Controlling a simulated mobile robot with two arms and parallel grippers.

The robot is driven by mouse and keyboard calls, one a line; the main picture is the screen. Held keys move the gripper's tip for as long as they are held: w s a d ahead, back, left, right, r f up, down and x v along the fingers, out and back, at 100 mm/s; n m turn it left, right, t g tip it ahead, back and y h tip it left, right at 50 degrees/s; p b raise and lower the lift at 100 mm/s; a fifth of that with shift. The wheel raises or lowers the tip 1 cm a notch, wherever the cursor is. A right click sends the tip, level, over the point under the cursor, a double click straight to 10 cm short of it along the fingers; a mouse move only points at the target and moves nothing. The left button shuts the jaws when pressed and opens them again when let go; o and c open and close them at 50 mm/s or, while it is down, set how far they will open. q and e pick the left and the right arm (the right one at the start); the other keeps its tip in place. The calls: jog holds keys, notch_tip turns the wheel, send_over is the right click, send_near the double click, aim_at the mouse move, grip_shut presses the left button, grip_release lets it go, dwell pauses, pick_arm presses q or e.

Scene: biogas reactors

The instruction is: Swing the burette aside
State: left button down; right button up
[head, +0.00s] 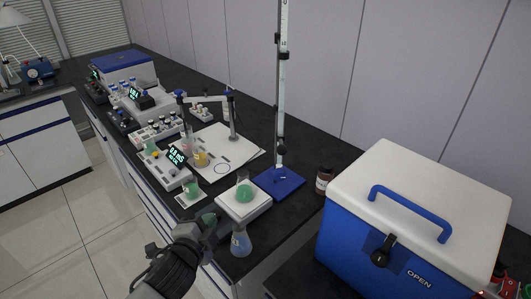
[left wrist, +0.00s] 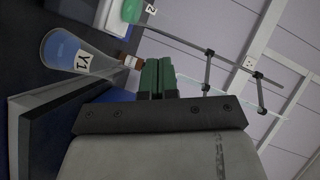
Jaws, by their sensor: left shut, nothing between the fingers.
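The burette (head: 282,105) is a clear upright tube with a scale, clamped to a dark rod (head: 277,85) on a blue stand base (head: 279,182). A flask with green liquid (head: 244,191) stands on a white plate unit (head: 243,208) just left of the base. My left gripper (head: 209,222) is shut and empty, low at the bench's front edge, apart from the burette. In the left wrist view its green fingers (left wrist: 157,78) are together, with the rod (left wrist: 232,65) and its clamps beyond. My right gripper is out of view.
A flask with blue liquid (head: 241,242), labelled Y1 in the left wrist view (left wrist: 65,48), stands close to my left gripper. A blue and white cool box (head: 420,200) stands at right. A brown bottle (head: 323,180) is between it and the stand. Several beakers and racks fill the bench left.

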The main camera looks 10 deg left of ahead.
pick_arm(q)
jog(key=w+r+m+g+h, duration=0.25)
jog(key=r+m+h, duration=0.25)
jog(key=m, duration=0.7)
jog(key=w+a+r+m+g+h, duration=0.1)
jog(key=r+m+g+h, duration=0.3)
jog(key=m, duration=0.7)
jog(key=w+r+m+g+h, duration=0.2)
jog(key=r+m+h, duration=0.35)
jog(key=m, duration=0.65)
jog(key=r+p+x, duration=0.1)
jog(key=p+x, duration=0.6)
jog(key=x, duration=0.6)
jog(key=shift+w+d+p, duration=0.2)
jog(key=shift+d+p, duration=0.1)
jog(key=shift+p, duration=0.1)
jog(key=d+b, duration=0.2)
jog(key=d, duration=0.1)
jog(key=w+d+b, duration=0.1)
jog(key=d, duration=0.1)
jog(key=shift+d, duration=0.25)
